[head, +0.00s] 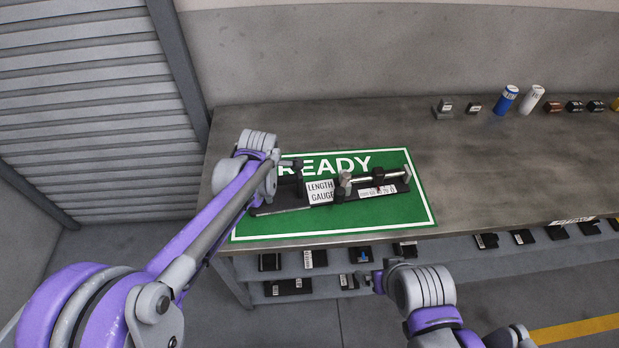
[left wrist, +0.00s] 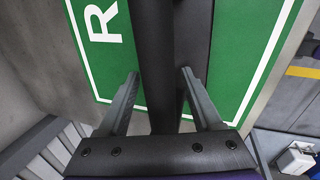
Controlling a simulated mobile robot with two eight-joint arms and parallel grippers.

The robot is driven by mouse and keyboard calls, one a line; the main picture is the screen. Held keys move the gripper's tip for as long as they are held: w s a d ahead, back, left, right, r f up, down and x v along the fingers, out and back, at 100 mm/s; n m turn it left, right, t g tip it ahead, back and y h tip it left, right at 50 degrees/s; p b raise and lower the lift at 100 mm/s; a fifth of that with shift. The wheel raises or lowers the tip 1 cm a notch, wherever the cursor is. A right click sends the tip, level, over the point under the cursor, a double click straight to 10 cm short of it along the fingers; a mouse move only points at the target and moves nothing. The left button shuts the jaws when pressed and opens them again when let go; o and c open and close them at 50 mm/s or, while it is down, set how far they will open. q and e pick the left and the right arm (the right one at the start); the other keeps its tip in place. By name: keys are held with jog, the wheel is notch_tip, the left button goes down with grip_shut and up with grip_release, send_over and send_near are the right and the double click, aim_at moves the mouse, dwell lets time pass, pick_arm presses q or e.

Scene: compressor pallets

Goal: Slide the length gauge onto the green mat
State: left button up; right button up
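The length gauge (head: 347,195) is a long dark bar with a white label and posts on top. In the head view it lies over the green mat (head: 390,212), its left end close to the mat's left border. My left gripper (head: 293,168) is at the gauge's left part. In the left wrist view, the fingers of my left gripper (left wrist: 158,75) stand apart on either side of a dark bar of the gauge (left wrist: 172,40), with gaps visible. My right gripper (head: 374,282) is in front of the table's edge, away from the gauge; its finger opening is too small to judge.
The grey table (head: 480,170) is clear right of the mat. Small blocks, a blue can (head: 506,99) and a white can (head: 531,99) stand along its back right. A lower shelf (head: 330,282) holds several dark boxes. A slatted shutter (head: 95,110) is at left.

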pick_arm(q)
jog(key=shift+d+r, duration=0.1)
jog(key=shift+r, duration=0.05)
jog(key=v, duration=1.2)
jog(key=shift+s, duration=0.15)
jog(key=s+a+f+m+p, duration=0.1)
jog(key=s+a+m, duration=0.2)
jog(key=s+m, duration=0.3)
jog(key=s+a+f+m+t+p, duration=0.1)
jog(key=s+a+m, duration=0.3)
jog(key=s, duration=0.5)
jog(key=s+a+f+m+t+p, duration=0.1)
jog(key=s+a+f+m, duration=0.1)
jog(key=s+a+m, duration=0.2)
jog(key=s+m, duration=0.3)
jog(key=m, duration=0.2)
jog(key=shift+s+a+f+p, duration=0.2)
jog(key=shift+f+p, duration=0.2)
